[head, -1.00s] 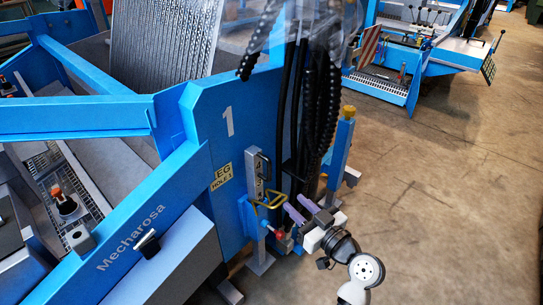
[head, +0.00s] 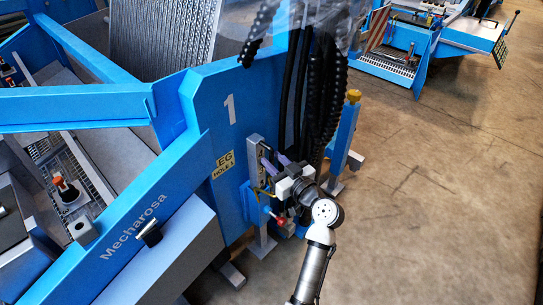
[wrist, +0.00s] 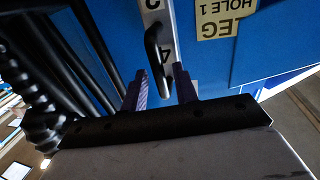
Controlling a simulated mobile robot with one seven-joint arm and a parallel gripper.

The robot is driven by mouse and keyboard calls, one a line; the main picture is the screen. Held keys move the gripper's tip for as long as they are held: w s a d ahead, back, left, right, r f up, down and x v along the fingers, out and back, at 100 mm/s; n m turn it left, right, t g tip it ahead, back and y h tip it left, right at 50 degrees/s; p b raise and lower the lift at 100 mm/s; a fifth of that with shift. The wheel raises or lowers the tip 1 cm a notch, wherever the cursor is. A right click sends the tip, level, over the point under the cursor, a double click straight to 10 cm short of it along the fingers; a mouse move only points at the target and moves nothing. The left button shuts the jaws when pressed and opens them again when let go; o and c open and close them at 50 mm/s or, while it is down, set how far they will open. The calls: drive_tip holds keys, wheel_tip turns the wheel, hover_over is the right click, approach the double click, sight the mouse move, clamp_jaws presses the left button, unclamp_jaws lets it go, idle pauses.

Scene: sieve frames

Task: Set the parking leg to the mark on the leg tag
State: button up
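The parking leg is a grey numbered post (head: 263,232) in a blue bracket on the machine's blue end plate. Its black handle (wrist: 153,48) and an upside-down 4 show in the wrist view. The yellow leg tag (head: 223,164) is left of the leg; it also shows upside down in the wrist view (wrist: 222,14), reading LEG HOLE 1. My gripper (head: 270,160) is at the upper part of the leg. In the wrist view its purple fingers (wrist: 160,88) stand apart, either side of the handle's lower end. I cannot tell whether they touch it. A red-knobbed pin (head: 279,221) sits below the gripper.
Black hoses (head: 325,100) hang close to the right of the leg. A blue post with a yellow top (head: 346,130) stands further right. A grey box (head: 170,255) juts out at lower left. The floor (head: 430,200) at right is clear.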

drive_tip(key=shift+x, duration=0.85)
drive_tip(key=shift+c, duration=0.4)
clamp_jaws()
